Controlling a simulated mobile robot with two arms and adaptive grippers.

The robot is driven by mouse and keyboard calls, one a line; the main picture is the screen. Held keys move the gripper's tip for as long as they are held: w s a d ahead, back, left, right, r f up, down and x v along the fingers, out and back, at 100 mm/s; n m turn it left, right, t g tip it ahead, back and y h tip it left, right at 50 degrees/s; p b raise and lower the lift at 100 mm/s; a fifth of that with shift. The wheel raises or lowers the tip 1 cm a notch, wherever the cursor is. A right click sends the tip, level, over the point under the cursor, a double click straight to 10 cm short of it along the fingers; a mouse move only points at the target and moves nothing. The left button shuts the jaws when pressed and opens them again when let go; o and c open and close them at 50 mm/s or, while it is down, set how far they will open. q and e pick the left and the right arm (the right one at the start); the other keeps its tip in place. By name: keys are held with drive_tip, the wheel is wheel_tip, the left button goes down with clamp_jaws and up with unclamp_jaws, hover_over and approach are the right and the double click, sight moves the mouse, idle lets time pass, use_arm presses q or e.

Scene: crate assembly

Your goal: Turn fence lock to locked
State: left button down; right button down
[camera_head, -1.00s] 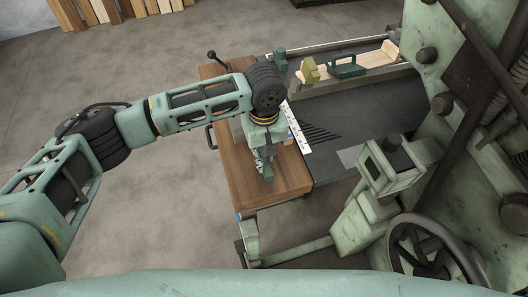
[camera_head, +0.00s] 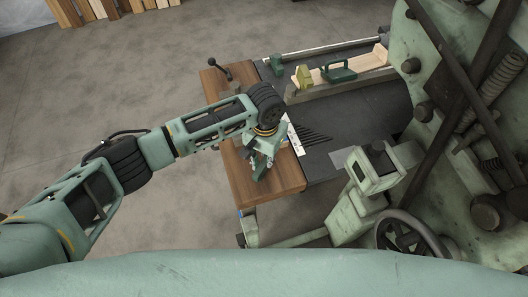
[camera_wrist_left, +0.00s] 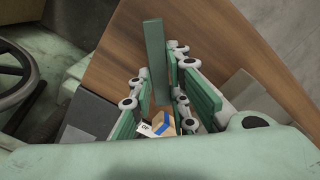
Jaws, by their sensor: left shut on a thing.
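My left gripper (camera_head: 259,166) is low over the wooden table top, near its front end. In the left wrist view, my left gripper (camera_wrist_left: 164,88) has its fingers close around a flat green bar (camera_wrist_left: 154,45) and is shut on it. The bar looks like the fence lock's handle. Its far end sticks out beyond the fingers, over the wood. Its lower part is hidden between the fingers, so I cannot read the lock's position. My right gripper is not in view.
The wooden table top (camera_head: 284,178) adjoins a dark machine table (camera_head: 350,115). A white scale strip (camera_head: 294,138) lies along the joint. A lever with a dark knob (camera_head: 212,62) stands at the far end. A handwheel (camera_head: 405,235) is at the right.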

use_arm(q)
drive_tip(key=m+p, duration=0.1)
drive_tip(key=m, duration=0.1)
drive_tip(key=m+p, duration=0.1)
drive_tip(key=m, duration=0.1)
drive_tip(key=shift+s+d+r+m, duration=0.15)
drive_tip(key=shift+d+m, duration=0.05)
drive_tip(key=shift+m, duration=0.1)
drive_tip(key=shift+s+d+m+p, duration=0.1)
drive_tip(key=shift+m+p, duration=0.5)
drive_tip(key=shift+m, duration=1.3)
drive_tip(key=c, duration=1.7)
unclamp_jaws()
wheel_tip(320, 180, up, 12)
drive_tip(key=shift+f, duration=0.1)
drive_tip(key=shift+s, duration=0.1)
